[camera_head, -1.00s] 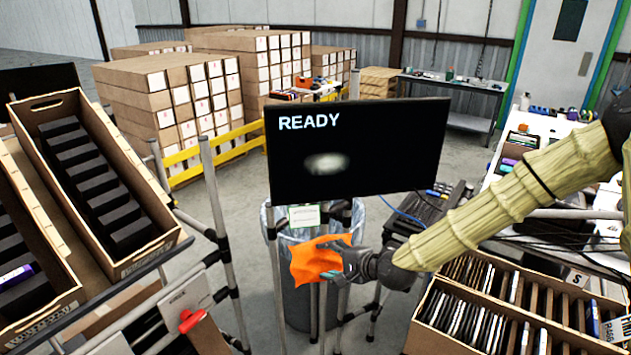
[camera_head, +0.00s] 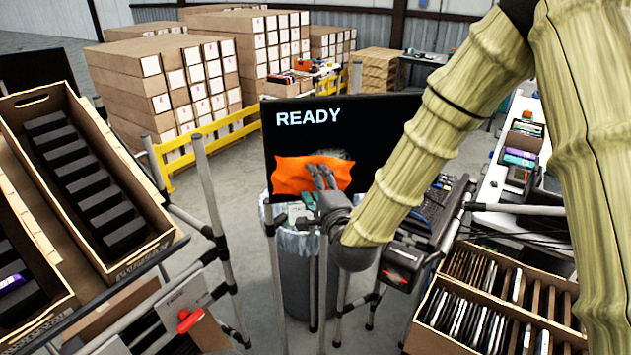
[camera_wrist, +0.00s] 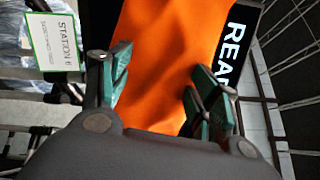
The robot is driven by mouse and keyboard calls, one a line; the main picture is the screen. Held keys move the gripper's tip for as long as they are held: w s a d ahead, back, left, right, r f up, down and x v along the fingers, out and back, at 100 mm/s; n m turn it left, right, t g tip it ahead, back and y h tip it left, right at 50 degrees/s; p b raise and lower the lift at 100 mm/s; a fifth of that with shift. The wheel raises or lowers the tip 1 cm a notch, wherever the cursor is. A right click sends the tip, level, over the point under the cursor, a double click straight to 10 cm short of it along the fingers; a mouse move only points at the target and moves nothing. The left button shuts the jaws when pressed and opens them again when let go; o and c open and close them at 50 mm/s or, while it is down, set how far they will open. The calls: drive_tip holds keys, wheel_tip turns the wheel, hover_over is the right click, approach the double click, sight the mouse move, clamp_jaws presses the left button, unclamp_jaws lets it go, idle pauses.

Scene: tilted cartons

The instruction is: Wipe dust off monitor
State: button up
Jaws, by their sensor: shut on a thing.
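The black monitor (camera_head: 385,118) stands upright in the middle of the head view, with "READY" in white letters at its upper left. A small part of a pale dust smudge (camera_head: 333,154) shows just above the cloth; the rest is hidden. My gripper (camera_head: 322,180) is shut on an orange cloth (camera_head: 295,176) in front of the monitor's lower left part. In the wrist view the cloth (camera_wrist: 170,60) spreads beyond the fingers of my gripper (camera_wrist: 155,105), with the monitor's lettering (camera_wrist: 236,45) at its right. I cannot tell whether the cloth touches the screen.
A bin (camera_head: 296,285) stands below the monitor. A station sign (camera_wrist: 52,45) is beside the cloth in the wrist view. Tilted cartons with black items (camera_head: 160,235) are at left; a carton of thin items (camera_head: 470,345) is at lower right. A keyboard (camera_head: 436,215) is right of my gripper.

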sight(319, 161)
drive_tip(key=x, duration=0.2)
drive_tip(key=p+x, duration=0.1)
drive_tip(key=x, duration=0.2)
drive_tip(key=shift+w+d+f+p, duration=0.15)
drive_tip(key=shift+w+p, duration=0.15)
drive_tip(key=shift+w, duration=0.15)
drive_tip(key=shift+w+b, duration=0.3)
drive_tip(key=shift+w, duration=0.7)
idle(0.9)
drive_tip(key=shift+w+d+b, duration=0.25)
drive_tip(key=shift+d+b, duration=0.1)
drive_tip(key=shift+d, duration=0.95)
drive_tip(key=shift+w+d+b, duration=0.25)
drive_tip(key=shift+d+b, duration=0.1)
drive_tip(key=shift+d, duration=0.95)
drive_tip(key=shift+w+d+b, duration=0.25)
drive_tip(key=shift+d+b, duration=0.1)
drive_tip(key=shift+d, duration=0.9)
drive_tip(key=shift+w+d+b, duration=0.15)
drive_tip(key=shift+d+b, duration=0.1)
drive_tip(key=shift+d, duration=0.75)
drive_tip(key=shift+w+d+b, duration=0.15)
drive_tip(key=shift+d+b, duration=0.05)
drive_tip(key=shift+d, duration=0.75)
drive_tip(key=shift+a, duration=0.15)
